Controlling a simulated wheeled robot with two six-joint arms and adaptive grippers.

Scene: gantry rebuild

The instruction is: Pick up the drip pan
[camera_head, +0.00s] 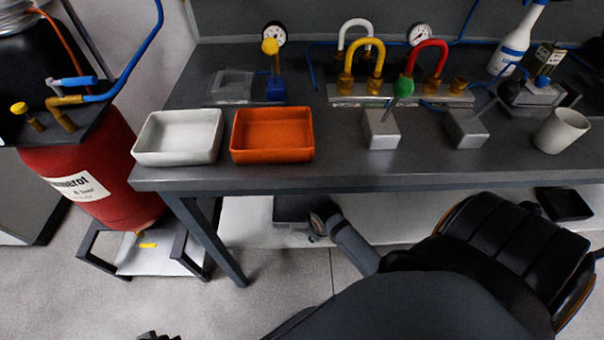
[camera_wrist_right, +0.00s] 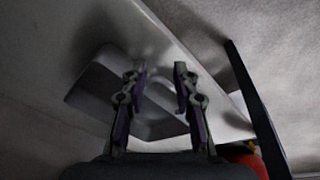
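A grey, shallow pan (camera_head: 292,207), which looks like the drip pan, sits on the pale lower shelf under the bench, partly hidden by the bench edge and my right arm. The pan also shows in the right wrist view (camera_wrist_right: 88,82), beyond the fingers and partly hidden by them. My right gripper (camera_wrist_right: 158,70) is open, its two fingers apart with nothing visible held between them. In the head view the right gripper (camera_head: 318,222) is close to the pan; contact cannot be told. A small dark piece at the bottom edge (camera_head: 155,337) may be my left gripper; its fingers are not clear.
A white tray (camera_head: 180,138) and an orange tray (camera_head: 272,136) stand on the bench (camera_head: 345,178). A dark bench leg (camera_head: 213,245) is left of the pan. A red drum (camera_head: 95,175) stands further left. A black bin (camera_head: 565,204) is at the right.

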